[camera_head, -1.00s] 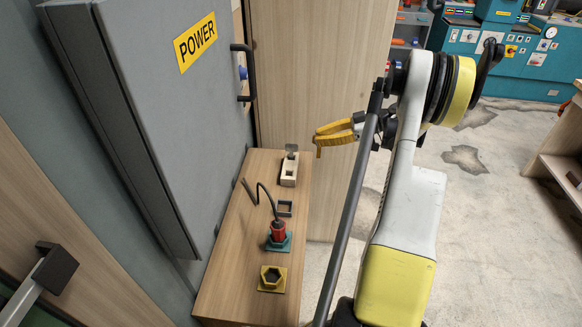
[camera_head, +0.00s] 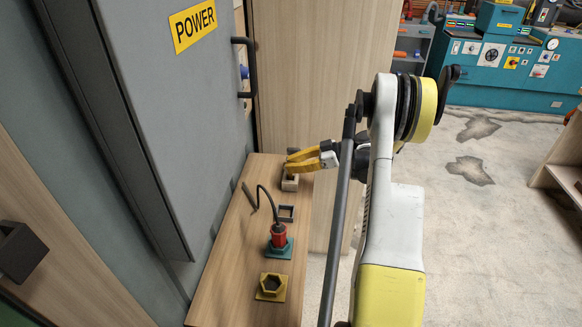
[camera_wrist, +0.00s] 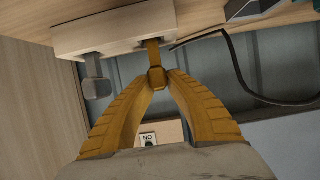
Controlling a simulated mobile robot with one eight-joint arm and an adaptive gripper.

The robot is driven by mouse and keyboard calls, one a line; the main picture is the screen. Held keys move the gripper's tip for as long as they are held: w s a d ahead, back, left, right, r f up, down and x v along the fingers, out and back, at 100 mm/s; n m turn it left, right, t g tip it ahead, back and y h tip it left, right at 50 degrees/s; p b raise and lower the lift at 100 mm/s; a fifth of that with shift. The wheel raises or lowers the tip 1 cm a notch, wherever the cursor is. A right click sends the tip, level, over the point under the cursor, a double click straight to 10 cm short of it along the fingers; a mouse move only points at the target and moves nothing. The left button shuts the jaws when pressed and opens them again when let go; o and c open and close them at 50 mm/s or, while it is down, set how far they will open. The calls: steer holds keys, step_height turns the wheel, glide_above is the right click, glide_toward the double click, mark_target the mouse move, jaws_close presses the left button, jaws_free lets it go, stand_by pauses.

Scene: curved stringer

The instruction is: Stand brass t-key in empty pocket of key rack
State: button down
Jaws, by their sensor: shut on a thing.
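My gripper (camera_head: 290,162) has yellow fingers and hangs over the far end of the wooden bench. In the wrist view its fingertips (camera_wrist: 157,80) are shut on the brass t-key (camera_wrist: 153,51). The key's stem reaches from the fingertips to the pale wooden key rack (camera_wrist: 114,29) and overlaps its edge. I cannot tell whether the stem is in a pocket or only in front of the rack. A grey t-key (camera_wrist: 96,82) stands in the rack beside it. In the head view the fingers cover much of the rack (camera_head: 290,184).
The grey POWER cabinet (camera_head: 150,110) stands close on the left.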

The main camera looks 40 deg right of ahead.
steer(key=shift+r, duration=0.1)
steer(key=c, duration=1.4)
jaws_free()
steer(key=shift+f, duration=0.2)
steer(key=shift+r, duration=0.25)
steer(key=p+v, duration=0.4)
steer(key=v, duration=0.8)
steer(key=shift+s+a, duration=0.1)
